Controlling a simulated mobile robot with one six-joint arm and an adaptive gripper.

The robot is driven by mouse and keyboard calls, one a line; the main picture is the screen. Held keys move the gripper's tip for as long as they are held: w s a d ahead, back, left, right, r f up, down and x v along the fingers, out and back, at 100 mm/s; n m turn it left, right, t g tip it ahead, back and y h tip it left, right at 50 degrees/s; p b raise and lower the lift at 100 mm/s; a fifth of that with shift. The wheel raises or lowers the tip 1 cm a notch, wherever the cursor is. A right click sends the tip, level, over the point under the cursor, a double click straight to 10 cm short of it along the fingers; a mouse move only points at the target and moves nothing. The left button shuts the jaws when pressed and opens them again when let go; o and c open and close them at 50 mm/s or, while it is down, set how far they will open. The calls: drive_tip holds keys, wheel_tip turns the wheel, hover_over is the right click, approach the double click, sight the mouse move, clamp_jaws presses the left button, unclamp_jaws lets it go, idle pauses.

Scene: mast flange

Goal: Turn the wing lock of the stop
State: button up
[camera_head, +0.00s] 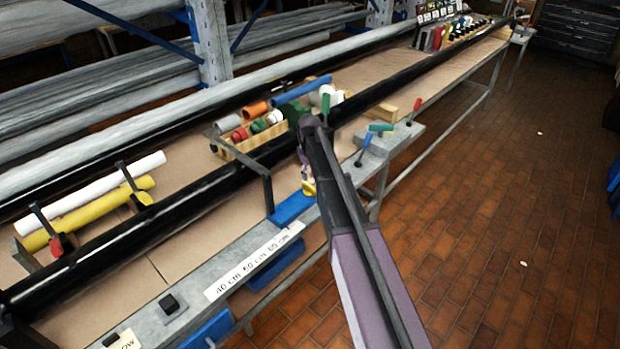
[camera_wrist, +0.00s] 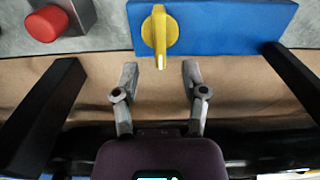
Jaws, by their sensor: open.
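The stop is a blue block (camera_wrist: 215,25) at the top of the wrist view; it also shows in the head view (camera_head: 290,208) on the grey rail. Its wing lock (camera_wrist: 160,31) is yellow, with a round hub and a narrow wing pointing down toward my gripper. In the head view the yellow lock (camera_head: 309,188) is small and partly hidden by my arm. My gripper (camera_wrist: 160,70) is open and empty. Its two fingers are spread either side of the lock's line. The tips appear just short of the wing, apart from it.
A red button (camera_wrist: 47,22) sits on a grey box left of the stop. Dark bars flank my gripper. A long black pipe (camera_head: 120,230) runs along the bench. A crate (camera_head: 262,148) of coloured tubes stands behind. Several coloured handles (camera_head: 381,128) are at right.

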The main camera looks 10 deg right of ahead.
sight(310, 185)
drive_tip(key=shift+f, duration=0.15)
wheel_tip(310, 185, down, 7)
drive_tip(key=b, duration=0.7)
drive_tip(key=shift+s+r, duration=0.15)
drive_tip(key=shift+r, duration=0.15)
clamp_jaws()
